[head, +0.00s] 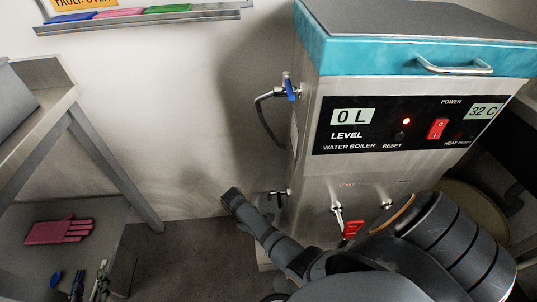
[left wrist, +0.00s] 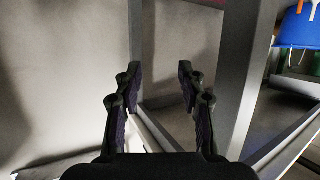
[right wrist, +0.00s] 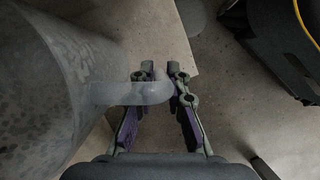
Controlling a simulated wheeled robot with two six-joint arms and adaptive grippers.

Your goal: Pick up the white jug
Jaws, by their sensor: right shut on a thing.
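The jug (right wrist: 45,85) fills the left of the right wrist view and looks pale grey and mottled. Its handle (right wrist: 118,93) reaches to the right between the fingers of my right gripper (right wrist: 160,72). That gripper is shut on the handle. The jug's far side is cut off by the frame. In the head view I cannot see the jug. My left gripper (left wrist: 156,85) is open and empty, its fingers well apart; in the head view (head: 90,280) it shows at the bottom left edge.
A water boiler (head: 345,185) with a blue lid and a red tap lever (head: 352,229) stands at the right. A metal table (head: 115,165) is at the left, with a pink glove (head: 58,231) on its lower shelf. A blue bucket (left wrist: 298,28) shows in the left wrist view.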

